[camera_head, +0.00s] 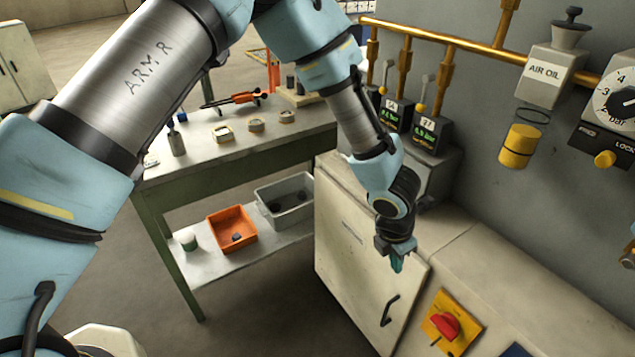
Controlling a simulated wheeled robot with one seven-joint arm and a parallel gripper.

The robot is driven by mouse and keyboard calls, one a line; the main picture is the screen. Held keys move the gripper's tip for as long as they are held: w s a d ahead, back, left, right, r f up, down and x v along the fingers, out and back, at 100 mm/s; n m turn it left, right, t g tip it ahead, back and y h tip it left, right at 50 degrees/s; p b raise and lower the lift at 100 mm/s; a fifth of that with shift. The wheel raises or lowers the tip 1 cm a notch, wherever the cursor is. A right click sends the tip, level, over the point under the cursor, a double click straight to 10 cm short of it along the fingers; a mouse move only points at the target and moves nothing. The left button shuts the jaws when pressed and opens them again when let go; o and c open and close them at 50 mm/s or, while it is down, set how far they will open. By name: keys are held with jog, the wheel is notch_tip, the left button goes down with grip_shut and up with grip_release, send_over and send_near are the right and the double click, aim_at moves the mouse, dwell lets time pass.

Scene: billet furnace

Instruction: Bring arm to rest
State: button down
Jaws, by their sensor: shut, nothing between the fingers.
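My arm, marked "ARM R", comes in from the left and reaches across the upper middle of the view. Its end bends down so that my gripper (397,264) points downward. The gripper is shut and empty, in front of the top of the pale cabinet (345,240). The fingertips look small and teal; whether they touch the cabinet cannot be told.
A green-framed workbench (165,205) holds tools and small parts. On its lower shelf are an orange bin (246,224) and a grey bin (300,212). A red rotary switch (444,326) is right of the cabinet. Copper pipes (440,38) and a pressure gauge (620,95) line the wall.

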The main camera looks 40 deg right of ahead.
jog(key=w+a+r+m+h, duration=0.1)
jog(key=w+r, duration=0.2)
jog(key=w, duration=0.3)
jog(key=w+a+r+m+t, duration=0.1)
jog(key=w+r+m, duration=0.1)
jog(key=w, duration=0.3)
jog(key=w+a+r+m+h, duration=0.1)
jog(key=w+r, duration=0.2)
jog(key=w, duration=0.3)
jog(key=w+a+r+m+t, duration=0.1)
jog(key=w+a+r+m, duration=0.45)
jog(key=w+a, duration=0.65)
jog(key=w+a+r+m+y, duration=0.1)
jog(key=w+a+r+m, duration=0.15)
jog(key=a, duration=0.65)
jog(key=w+a+r+m+y, duration=0.1)
jog(key=w+a+r, duration=0.15)
jog(key=a, duration=0.55)
jog(key=s+a+r+m+y, duration=0.1)
jog(key=s+a, duration=0.1)
jog(key=a, duration=0.6)
jog(key=s+a+r+m+y, duration=0.1)
jog(key=s+a+r+m, duration=0.1)
jog(key=a, duration=0.7)
jog(key=shift+s+r+m, duration=0.15)
jog(key=shift+s+m, duration=0.15)
jog(key=c, duration=1.6)
grip_release()
